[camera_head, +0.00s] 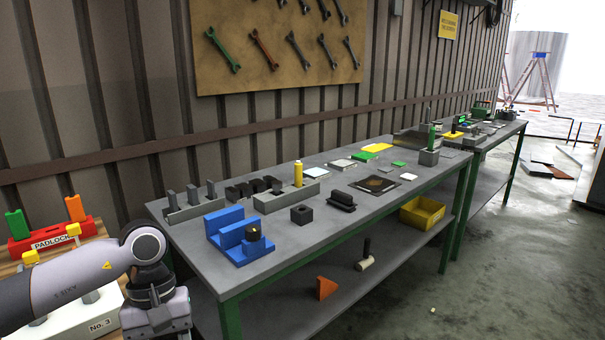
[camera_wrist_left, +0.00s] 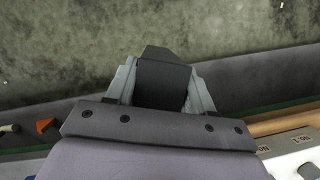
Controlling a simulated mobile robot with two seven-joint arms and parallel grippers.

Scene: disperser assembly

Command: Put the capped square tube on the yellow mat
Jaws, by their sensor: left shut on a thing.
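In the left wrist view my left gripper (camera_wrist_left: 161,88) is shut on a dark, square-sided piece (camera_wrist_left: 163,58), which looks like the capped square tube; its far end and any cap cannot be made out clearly. In the head view my left wrist shows at the lower left, beside the near end of the grey workbench, and the fingers and held piece are hidden there. My right gripper is not in view.
The grey bench (camera_head: 310,240) holds a blue fixture (camera_head: 238,235), a dark square block (camera_head: 301,214), a black part (camera_head: 342,201), grey holders and a yellow cylinder (camera_head: 298,174). A yellow bin (camera_head: 423,213) sits on the lower shelf.

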